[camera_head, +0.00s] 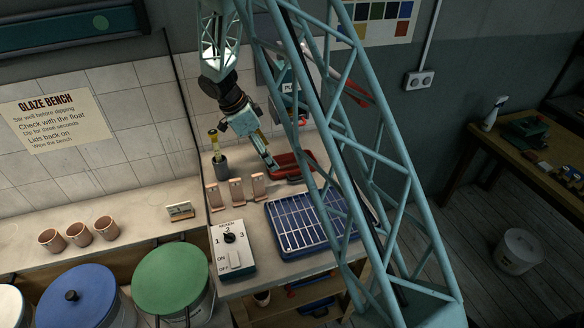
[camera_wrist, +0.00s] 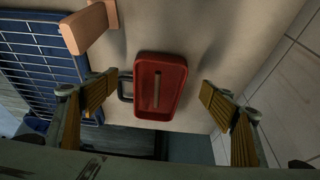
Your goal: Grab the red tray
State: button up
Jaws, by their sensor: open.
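The red tray (camera_head: 293,160) lies at the back of the bench, partly hidden by my lattice arm in the head view. In the wrist view the red tray (camera_wrist: 174,84) shows from above, with a dark handle loop (camera_wrist: 125,86) on its left side and a light strip inside it. My gripper (camera_head: 272,167) is beside the tray's left end in the head view. In the wrist view my gripper (camera_wrist: 158,90) is open, one yellow-padded finger on each side of the tray. The tray is not held. I cannot tell whether the left finger touches the handle.
A blue rack (camera_head: 285,225) stands in front of the tray, and several upright tan pieces (camera_head: 236,190) stand to its left. A dark holder (camera_head: 220,166) with a yellow-topped tool is behind them. A control box (camera_head: 232,248) is at the bench front.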

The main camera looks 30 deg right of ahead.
aim_at(293, 168)
jog(key=shift+d+f, duration=0.2)
jog(key=shift+f, duration=0.35)
jog(key=shift+f, duration=0.1)
jog(key=shift+x, duration=2.5)
jog(key=shift+a, duration=0.1)
jog(key=shift+c, duration=0.4)
jog(key=c, duration=0.9)
jog(key=shift+c, duration=0.2)
jog(key=shift+s, duration=0.1)
